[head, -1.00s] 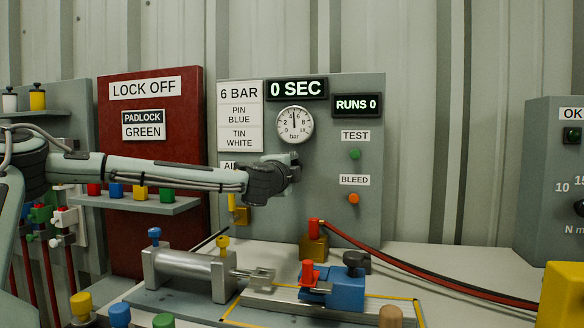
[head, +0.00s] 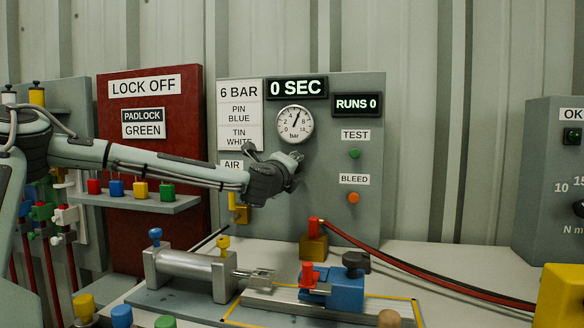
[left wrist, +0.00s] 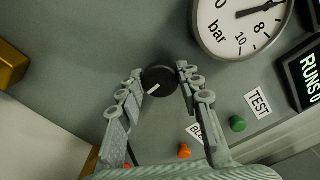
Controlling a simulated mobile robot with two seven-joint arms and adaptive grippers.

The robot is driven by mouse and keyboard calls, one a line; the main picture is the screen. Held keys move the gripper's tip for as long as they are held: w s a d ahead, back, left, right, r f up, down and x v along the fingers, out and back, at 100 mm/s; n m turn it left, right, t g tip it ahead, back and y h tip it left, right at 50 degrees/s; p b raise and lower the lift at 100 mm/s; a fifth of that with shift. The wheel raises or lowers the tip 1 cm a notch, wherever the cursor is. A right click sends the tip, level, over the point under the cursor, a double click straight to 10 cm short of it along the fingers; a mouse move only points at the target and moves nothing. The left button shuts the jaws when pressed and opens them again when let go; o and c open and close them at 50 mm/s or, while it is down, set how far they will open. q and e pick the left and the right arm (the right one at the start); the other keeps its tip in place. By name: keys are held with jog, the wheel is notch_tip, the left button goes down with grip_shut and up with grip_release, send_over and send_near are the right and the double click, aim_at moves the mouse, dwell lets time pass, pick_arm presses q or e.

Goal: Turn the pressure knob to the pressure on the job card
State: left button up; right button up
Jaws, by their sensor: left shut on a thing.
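The job card (head: 239,115) on the grey test panel reads 6 BAR, PIN BLUE, TIN WHITE. The round gauge (head: 295,124) has its needle up and to the right, at about 6 bar; its lower part also shows in the left wrist view (left wrist: 232,30). The black pressure knob (left wrist: 159,80) has a white mark towards the lower left. My left gripper (head: 297,160) is shut on the knob, with one finger on each side of it in the left wrist view (left wrist: 160,76). In the head view the gripper hides the knob. My right gripper is not in view.
A green TEST button (head: 355,153) and an orange BLEED button (head: 354,197) are right of the gripper. A padlock shelf (head: 150,203) lies behind my left arm.

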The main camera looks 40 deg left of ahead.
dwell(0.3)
pick_arm(q)
jog(key=o, duration=1.2)
jog(key=shift+c, duration=0.2)
jog(key=shift+s, duration=0.1)
jog(key=v, duration=1.1)
jog(key=shift+s+d, duration=0.2)
jog(key=shift+s, duration=0.15)
